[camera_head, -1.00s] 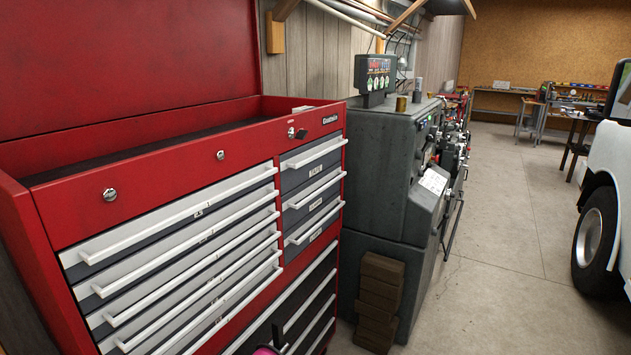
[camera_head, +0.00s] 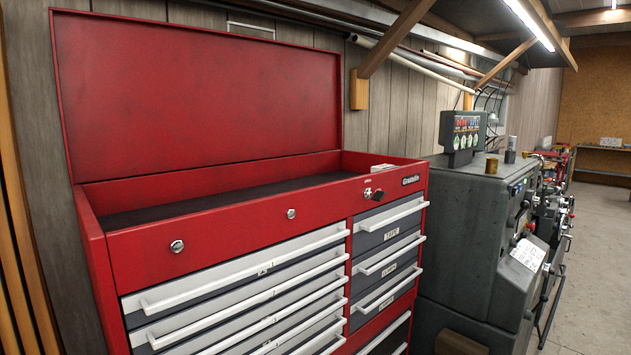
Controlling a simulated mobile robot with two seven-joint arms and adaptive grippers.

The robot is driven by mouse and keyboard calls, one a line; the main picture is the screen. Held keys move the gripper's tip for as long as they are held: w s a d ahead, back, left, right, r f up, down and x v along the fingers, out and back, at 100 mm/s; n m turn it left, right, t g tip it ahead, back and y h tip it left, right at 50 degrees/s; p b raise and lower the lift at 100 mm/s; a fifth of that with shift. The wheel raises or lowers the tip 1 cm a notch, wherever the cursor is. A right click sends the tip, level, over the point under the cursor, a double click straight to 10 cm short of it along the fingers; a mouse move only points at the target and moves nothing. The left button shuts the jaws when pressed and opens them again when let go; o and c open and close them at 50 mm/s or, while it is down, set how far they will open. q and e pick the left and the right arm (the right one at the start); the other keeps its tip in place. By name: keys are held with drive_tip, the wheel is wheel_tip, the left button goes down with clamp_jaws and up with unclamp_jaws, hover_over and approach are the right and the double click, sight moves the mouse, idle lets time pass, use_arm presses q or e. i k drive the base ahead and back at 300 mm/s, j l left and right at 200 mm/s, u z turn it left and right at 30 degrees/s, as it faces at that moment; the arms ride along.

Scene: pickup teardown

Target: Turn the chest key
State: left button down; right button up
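The red tool chest (camera_head: 235,232) stands at the left and centre with its lid (camera_head: 200,85) raised. Its front panel carries round locks: one at the left (camera_head: 177,246), one in the middle (camera_head: 291,214), and one near the right end (camera_head: 367,194). A small dark piece, possibly the key (camera_head: 377,195), sits just right of that right-end lock; it is too small to be sure. The drawers with white handles are shut. Neither of my grippers shows in the view.
A grey machine (camera_head: 472,240) stands right of the chest, with a display box (camera_head: 463,131) and small cans on top. A wooden shelf brace (camera_head: 392,38) hangs above. Concrete floor (camera_head: 590,250) is clear at the right.

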sight(377, 196)
drive_tip(key=i+l+u, duration=0.15)
drive_tip(key=l+u, duration=0.2)
drive_tip(key=l, duration=0.15)
drive_tip(key=i+l+u, duration=0.1)
drive_tip(key=l+u, duration=0.55)
drive_tip(key=l, duration=0.9)
